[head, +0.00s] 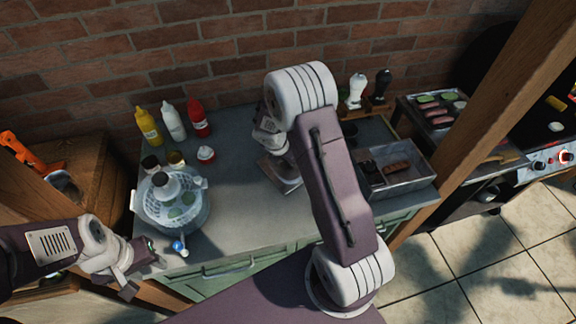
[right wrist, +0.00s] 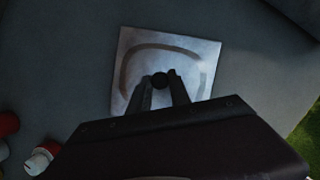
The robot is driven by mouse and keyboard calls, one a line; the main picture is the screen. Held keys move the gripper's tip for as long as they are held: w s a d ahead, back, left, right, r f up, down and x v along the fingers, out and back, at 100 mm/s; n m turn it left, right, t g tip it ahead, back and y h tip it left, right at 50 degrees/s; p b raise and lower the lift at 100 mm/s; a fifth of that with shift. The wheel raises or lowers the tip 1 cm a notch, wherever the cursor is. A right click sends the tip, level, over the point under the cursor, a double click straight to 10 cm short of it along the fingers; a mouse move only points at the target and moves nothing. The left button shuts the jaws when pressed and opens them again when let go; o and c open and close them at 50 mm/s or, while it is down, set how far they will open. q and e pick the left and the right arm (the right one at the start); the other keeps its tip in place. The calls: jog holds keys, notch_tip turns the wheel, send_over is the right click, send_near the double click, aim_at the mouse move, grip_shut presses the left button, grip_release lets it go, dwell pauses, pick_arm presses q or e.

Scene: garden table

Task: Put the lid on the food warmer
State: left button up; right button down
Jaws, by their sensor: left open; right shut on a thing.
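The lid, a square metal plate with a dark round knob, shows in the right wrist view (right wrist: 195,62) and partly behind my right arm in the head view (head: 283,183). My right gripper (right wrist: 161,88) is shut on the lid's knob. I cannot tell whether the lid touches the tabletop. The food warmer (head: 402,187), an open metal tray with compartments and some food inside, sits at the table's right end, right of the lid. My right arm covers part of its left side. My left gripper (head: 140,269) is open and empty at the table's front left corner.
A clear bowl (head: 150,212) with a white strainer stands on the left. Mustard (head: 147,126), white (head: 173,121) and ketchup (head: 199,118) bottles stand behind it. White and black shakers (head: 357,91) stand behind the warmer. A wooden post (head: 490,110) rises at right. The table's middle (head: 232,190) is clear.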

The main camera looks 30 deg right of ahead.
notch_tip(320, 180, up, 4)
jog(key=shift+w+f+p, duration=0.1)
jog(key=shift+p, duration=0.5)
jog(key=s+d+r+p, duration=0.1)
jog(key=s+d+r, duration=0.5)
jog(key=s, duration=0.4)
jog(key=shift+r, duration=0.65)
